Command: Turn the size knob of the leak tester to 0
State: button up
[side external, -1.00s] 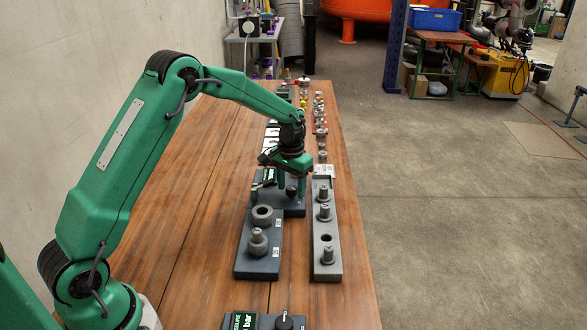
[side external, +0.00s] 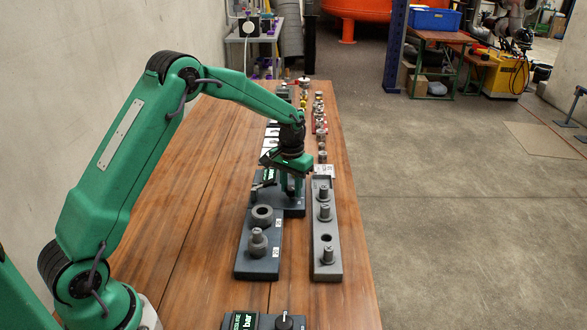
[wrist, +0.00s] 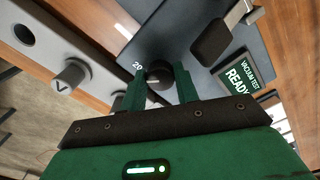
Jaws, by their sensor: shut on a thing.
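The leak tester (side external: 292,207) is a dark block on the bench, under my gripper (side external: 292,186). In the wrist view, the tester (wrist: 160,35) has a lit screen (wrist: 240,82) reading VACUUM TEST and READY. Its round black size knob (wrist: 159,73) sits between the two green fingers of my gripper (wrist: 160,85), which are shut on it. A white 20 is printed beside the knob, at its upper left. I cannot make out a 0 mark or read where the knob points. In the side view the fingers mostly hide the knob.
A dark lever-like part (wrist: 212,42) rises near the screen. A grey rack (side external: 328,262) with marked plugs and an empty hole stands to the right. A dark block (side external: 258,263) with round fittings lies nearer. Another device with a knob (side external: 284,322) is at the front. The bench's left side is clear.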

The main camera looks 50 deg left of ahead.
aim_at(292, 188)
jog(key=n, duration=0.4)
jog(key=shift+n, duration=2)
jog(key=shift+w, duration=0.1)
jog(key=shift+r, duration=0.1)
jog(key=o, duration=1)
jog(key=shift+c, duration=0.2)
notch_tip(292, 188, up, 7)
jog(key=shift+r, duration=0.35)
